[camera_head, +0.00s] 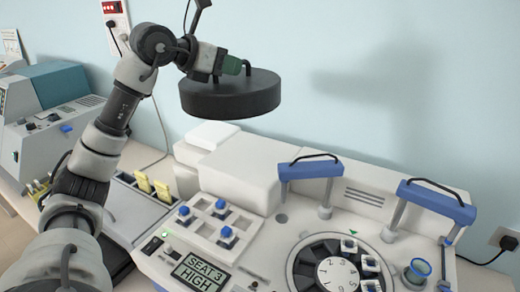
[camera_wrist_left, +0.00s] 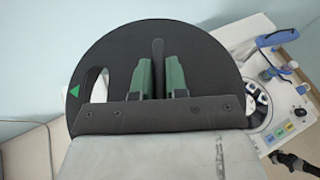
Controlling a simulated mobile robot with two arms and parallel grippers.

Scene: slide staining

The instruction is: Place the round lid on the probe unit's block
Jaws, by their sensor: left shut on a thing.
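The round lid (camera_head: 230,98) is a thick dark disc, held level in the air above the back of the probe unit. My left gripper (camera_head: 238,66) is shut on its raised grip. In the left wrist view, the green fingers (camera_wrist_left: 161,80) stand on both sides of the grip on the lid (camera_wrist_left: 120,50), which has a cut-out and a green triangle near its left edge. The probe unit (camera_head: 205,262) stands below, its display reading SEAT 3 HIGH. Its round block (camera_head: 300,262) has a white numbered centre and seats around it, uncovered.
Two blue-topped handles (camera_head: 310,168) (camera_head: 436,200) rise behind the block. A blue-rimmed cup (camera_head: 417,270) stands at its right. Blue-capped pieces (camera_head: 226,234) sit on a white plate at the left. A grey-teal machine (camera_head: 45,110) stands at the far left. A wall is behind.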

